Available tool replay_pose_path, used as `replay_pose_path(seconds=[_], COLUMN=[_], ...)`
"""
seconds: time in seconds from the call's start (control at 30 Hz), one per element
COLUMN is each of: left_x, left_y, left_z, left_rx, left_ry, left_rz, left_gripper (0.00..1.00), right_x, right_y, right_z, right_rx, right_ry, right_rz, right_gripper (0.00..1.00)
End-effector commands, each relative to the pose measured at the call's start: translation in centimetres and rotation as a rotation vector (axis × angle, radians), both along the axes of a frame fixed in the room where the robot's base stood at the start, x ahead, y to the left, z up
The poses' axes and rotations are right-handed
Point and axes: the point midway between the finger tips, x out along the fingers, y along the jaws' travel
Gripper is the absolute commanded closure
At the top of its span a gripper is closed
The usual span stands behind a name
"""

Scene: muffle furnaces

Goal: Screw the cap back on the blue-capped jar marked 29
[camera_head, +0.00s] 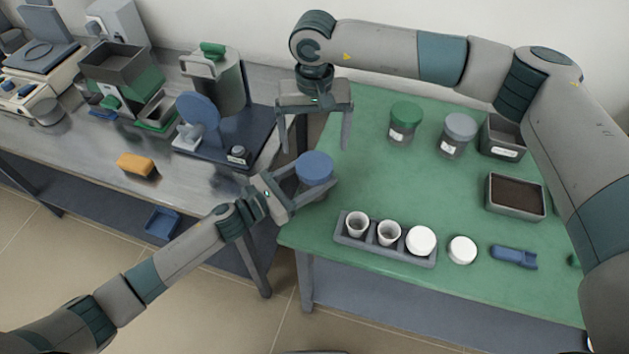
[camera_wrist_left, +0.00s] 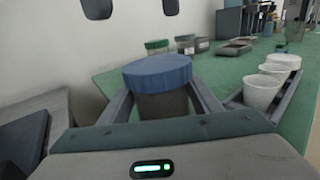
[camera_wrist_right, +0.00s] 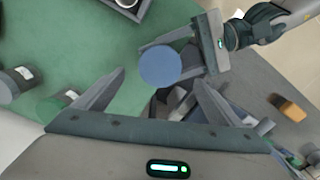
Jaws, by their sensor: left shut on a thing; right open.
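The jar with the blue cap (camera_head: 315,167) is at the left edge of the green table. In the left wrist view the cap (camera_wrist_left: 157,73) sits on top of the upright dark jar body (camera_wrist_left: 163,104); I cannot tell how tight it is. My left gripper (camera_head: 311,184) is shut around the jar body, below the cap. My right gripper (camera_head: 315,140) is open and empty above and behind the jar, fingers pointing down. In the right wrist view the cap (camera_wrist_right: 160,67) shows between and beyond the open fingertips. No number is readable on the jar.
A green-capped jar (camera_head: 404,122) and a grey-capped jar (camera_head: 458,133) stand at the back right. A rack (camera_head: 378,250) with white cups is at the front, beside a white lid (camera_head: 462,250) and a blue item (camera_head: 513,257). A steel bench (camera_head: 90,155) with equipment is at left.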

Motion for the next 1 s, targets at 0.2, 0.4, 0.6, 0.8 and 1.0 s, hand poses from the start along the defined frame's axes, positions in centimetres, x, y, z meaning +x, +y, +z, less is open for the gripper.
replay_pose_path(seconds=[0.2,0.4,0.6,0.8,1.0], left_x=[0.0,0.0,0.0,0.0,0.0], left_y=[0.0,0.0,0.0,0.0,0.0], left_z=[0.0,0.0,0.0,0.0,0.0], left_rx=[0.000,0.000,0.000,0.000,0.000], left_ry=[0.000,0.000,0.000,0.000,0.000], left_rz=[0.000,0.000,0.000,0.000,0.000], left_gripper=[1.00,1.00,1.00,1.00,1.00], right_x=[-0.1,-0.1,-0.1,0.0,0.0], right_y=[0.0,0.0,0.0,0.0,0.0], right_z=[-2.3,-4.9,-6.8,-7.4,-7.4], right_rx=[-0.001,-0.001,0.000,-0.001,0.000], right_ry=[0.003,0.003,0.001,0.000,0.000], right_rz=[0.001,-0.001,-0.001,-0.001,0.000], right_gripper=[0.11,0.11,0.11,0.11,0.11])
